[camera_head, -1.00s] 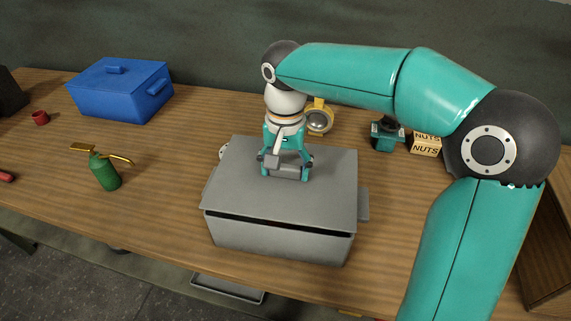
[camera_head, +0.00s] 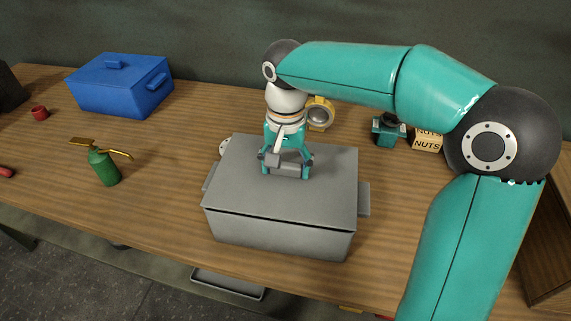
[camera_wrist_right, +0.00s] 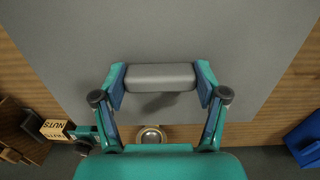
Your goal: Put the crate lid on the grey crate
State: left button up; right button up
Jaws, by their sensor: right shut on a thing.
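The grey crate (camera_head: 280,235) stands on the wooden table in the head view. The grey crate lid (camera_head: 325,195) lies over the crate's opening, with only a thin dark line between them along the front. I cannot tell whether it is fully seated. My right gripper (camera_head: 287,172) is shut on the lid's handle, a grey bar that shows between the fingers in the right wrist view (camera_wrist_right: 160,77). The lid's flat top (camera_wrist_right: 160,30) fills much of that view. My left gripper is not in view.
A blue lidded crate (camera_head: 120,88) stands at the back left. A green oil can (camera_head: 104,168) is left of the grey crate. Behind it are a yellow ring-shaped thing (camera_head: 320,114), a teal part (camera_head: 386,131) and a NUTS box (camera_head: 427,142).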

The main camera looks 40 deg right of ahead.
jog(key=shift+f, duration=0.15)
dwell(0.3)
jog(key=o, duration=1.3)
jog(key=shift+o, duration=0.2)
notch_tip(320, 180, up, 12)
jog(key=shift+f, duration=0.1)
